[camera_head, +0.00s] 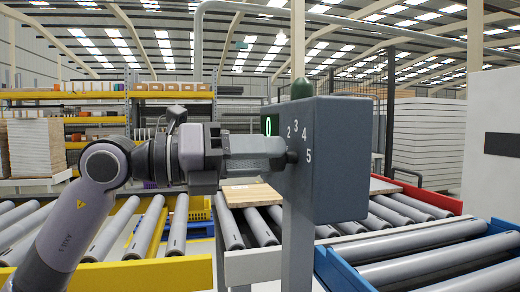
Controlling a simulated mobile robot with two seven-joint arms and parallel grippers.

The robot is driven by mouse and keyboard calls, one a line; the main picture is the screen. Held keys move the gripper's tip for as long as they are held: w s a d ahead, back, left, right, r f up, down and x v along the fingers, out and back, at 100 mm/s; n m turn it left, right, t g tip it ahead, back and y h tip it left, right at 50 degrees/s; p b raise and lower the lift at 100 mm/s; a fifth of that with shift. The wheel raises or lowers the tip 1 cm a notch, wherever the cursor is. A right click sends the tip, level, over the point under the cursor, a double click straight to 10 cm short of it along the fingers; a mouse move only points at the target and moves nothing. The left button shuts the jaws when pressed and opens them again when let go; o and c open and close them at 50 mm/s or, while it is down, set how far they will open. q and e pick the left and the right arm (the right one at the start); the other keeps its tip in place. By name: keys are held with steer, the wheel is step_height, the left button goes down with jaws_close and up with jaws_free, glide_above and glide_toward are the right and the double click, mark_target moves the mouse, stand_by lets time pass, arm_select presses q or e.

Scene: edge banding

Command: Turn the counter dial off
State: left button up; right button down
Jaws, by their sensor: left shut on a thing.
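The counter box (340,165) is a dark grey-blue box on a post, right of the middle of the head view. A small green display on its left face reads 0. White numbers 2, 3, 4 and 5 run around the dial (292,156), a dark knob on the box's face. My left gripper (282,154) comes in from the left and is shut on the dial. The fingers and wrist hide part of the dial and the marks on its left side. My right gripper is not in view.
Roller conveyors (232,228) with yellow, red and blue side rails run below and around the post. A wooden board (250,195) lies on the rollers behind my gripper. A white panel or machine (490,140) stands at the right. Shelving stands at the back.

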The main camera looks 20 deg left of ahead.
arm_select(q)
steer(key=shift+n, duration=0.3)
steer(key=o, duration=1)
steer(key=v, duration=0.7)
steer(key=shift+b, duration=0.4)
steer(key=shift+s+a, duration=0.1)
